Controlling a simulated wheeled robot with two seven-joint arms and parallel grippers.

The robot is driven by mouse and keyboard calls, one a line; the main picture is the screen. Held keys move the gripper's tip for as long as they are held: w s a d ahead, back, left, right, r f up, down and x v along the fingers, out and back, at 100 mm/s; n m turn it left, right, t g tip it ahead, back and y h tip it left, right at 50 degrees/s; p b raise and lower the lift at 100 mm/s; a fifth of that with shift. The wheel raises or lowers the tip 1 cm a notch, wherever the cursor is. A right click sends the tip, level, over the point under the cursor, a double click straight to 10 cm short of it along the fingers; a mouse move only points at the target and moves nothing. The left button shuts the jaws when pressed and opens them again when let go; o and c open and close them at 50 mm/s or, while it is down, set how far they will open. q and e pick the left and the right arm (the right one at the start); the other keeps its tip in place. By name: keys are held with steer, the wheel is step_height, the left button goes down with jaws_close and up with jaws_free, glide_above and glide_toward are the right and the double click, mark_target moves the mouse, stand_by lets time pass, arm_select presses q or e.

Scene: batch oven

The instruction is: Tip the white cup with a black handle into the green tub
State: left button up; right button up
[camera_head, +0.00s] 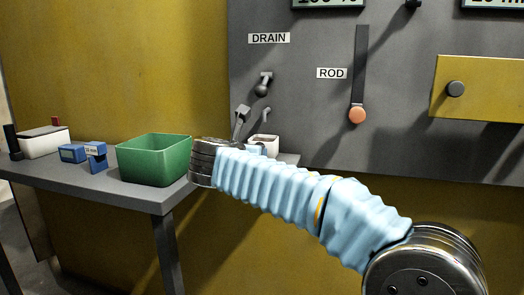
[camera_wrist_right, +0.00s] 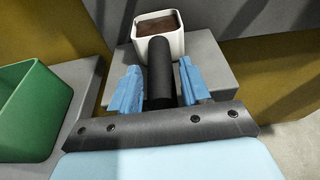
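The white cup (camera_head: 271,145) stands upright on a small grey ledge under the drain spout, partly hidden by my right arm in the head view. In the right wrist view the cup (camera_wrist_right: 158,26) holds brown contents, and its black handle (camera_wrist_right: 159,75) points toward me. My right gripper (camera_wrist_right: 161,88) has its blue fingers on either side of the handle, with narrow gaps showing, so it looks open. In the head view the right gripper (camera_head: 252,149) is mostly hidden by my wrist. The green tub (camera_head: 152,161) sits at the table's right end, left of my wrist. My left gripper is not in view.
A grey panel behind carries the drain lever (camera_head: 263,86) and the rod lever with an orange knob (camera_head: 357,114). The ledge (camera_wrist_right: 210,75) is narrow.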

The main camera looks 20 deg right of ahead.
jaws_close()
steer(key=shift+r, duration=0.15)
steer(key=shift+r+p, duration=0.55)
steer(key=shift+r, duration=1.35)
